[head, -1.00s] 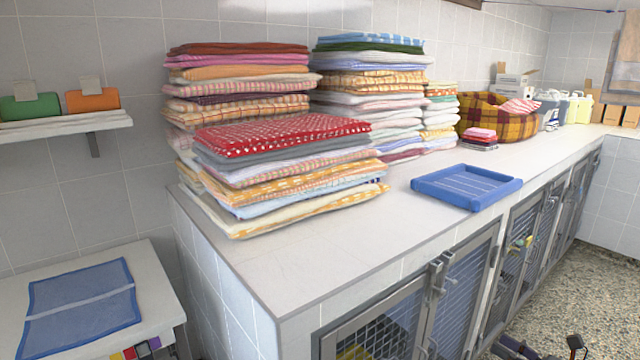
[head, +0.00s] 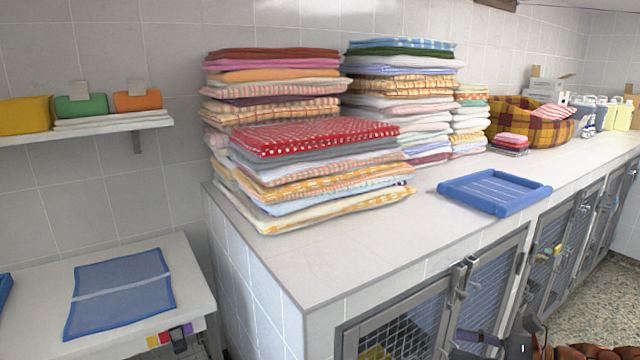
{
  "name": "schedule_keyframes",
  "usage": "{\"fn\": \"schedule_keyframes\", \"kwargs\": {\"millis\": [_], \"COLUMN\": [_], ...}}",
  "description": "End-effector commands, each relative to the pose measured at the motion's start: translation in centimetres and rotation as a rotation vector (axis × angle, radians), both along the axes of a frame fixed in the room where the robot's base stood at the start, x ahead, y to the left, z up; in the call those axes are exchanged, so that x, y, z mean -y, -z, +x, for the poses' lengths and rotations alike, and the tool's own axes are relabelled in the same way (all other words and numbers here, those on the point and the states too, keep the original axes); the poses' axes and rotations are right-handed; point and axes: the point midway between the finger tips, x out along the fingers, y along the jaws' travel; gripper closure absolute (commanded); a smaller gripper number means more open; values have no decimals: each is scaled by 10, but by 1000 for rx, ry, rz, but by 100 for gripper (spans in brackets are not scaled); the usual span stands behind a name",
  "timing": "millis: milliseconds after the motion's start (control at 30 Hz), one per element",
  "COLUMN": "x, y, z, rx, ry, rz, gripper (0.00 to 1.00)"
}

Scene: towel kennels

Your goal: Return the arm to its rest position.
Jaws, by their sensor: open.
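My gripper (head: 498,345) shows only in part at the bottom edge of the head view, right of centre, in front of the kennel doors. Its dark tips stand apart with nothing seen between them. Most of it, and the rest of my arm, is cut off by the frame edge. It is clear of the towel stacks and the counter top.
A white counter (head: 290,270) carries tall towel stacks (head: 315,140), a blue tray (head: 494,192) and a plaid pet bed (head: 560,125). Kennel doors (head: 410,325) line its front. A low table (head: 195,270) with a blue cloth (head: 120,292) stands left. A brown braided thing (head: 592,352) shows at the bottom right.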

Motion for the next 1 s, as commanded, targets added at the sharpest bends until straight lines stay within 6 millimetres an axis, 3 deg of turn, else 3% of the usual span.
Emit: {"fn": "schedule_keyframes", "kwargs": {"millis": [33, 200, 500, 733, 1000], "x": [-24, -85, -160, -186, -186], "y": [-11, -28, -44, -48, -53], "z": [-5, -31, -97, -153, -212], "rx": [21, 87, 210, 306, 422], "ry": [-72, -291, -666, -939, -1234], "rz": [-50, -211, -483, -683, -914], "gripper": [58, 58, 58, 58, 58]}}
